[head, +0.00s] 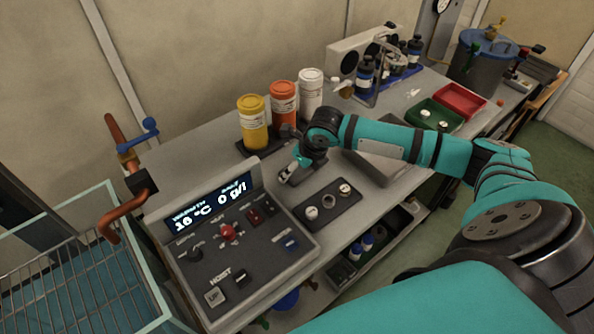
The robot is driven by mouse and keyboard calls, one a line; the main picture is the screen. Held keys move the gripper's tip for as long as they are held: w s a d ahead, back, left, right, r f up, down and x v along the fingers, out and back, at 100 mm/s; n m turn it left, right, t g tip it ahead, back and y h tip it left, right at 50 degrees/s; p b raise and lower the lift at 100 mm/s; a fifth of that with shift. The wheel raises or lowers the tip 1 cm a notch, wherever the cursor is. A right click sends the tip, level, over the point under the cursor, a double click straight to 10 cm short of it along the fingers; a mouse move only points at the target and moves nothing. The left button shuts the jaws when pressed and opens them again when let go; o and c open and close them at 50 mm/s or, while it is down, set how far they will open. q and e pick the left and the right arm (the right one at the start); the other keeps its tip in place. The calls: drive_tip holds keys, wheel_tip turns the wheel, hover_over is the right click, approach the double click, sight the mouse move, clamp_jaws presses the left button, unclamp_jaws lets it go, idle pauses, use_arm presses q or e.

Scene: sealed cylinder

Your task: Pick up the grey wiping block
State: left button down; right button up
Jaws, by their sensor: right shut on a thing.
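My right gripper (293,164) reaches in from the right and points down at the bench, just behind the control panel. It is shut on a small grey piece at its fingertips, which I take for the grey wiping block (286,174). The block is mostly hidden by the fingers and very small here. I cannot tell whether it still touches the bench top. My left gripper is not in view.
A control panel (270,252) with a lit display stands in front. Yellow (252,123), orange (284,104) and white (311,90) jars stand behind the gripper. A dark tray (322,222) with small round parts lies to its right. Green (434,116) and red (461,100) trays lie farther back.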

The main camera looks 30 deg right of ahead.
sight(298, 170)
drive_tip(key=shift+c, duration=0.6)
wheel_tip(298, 170, up, 10)
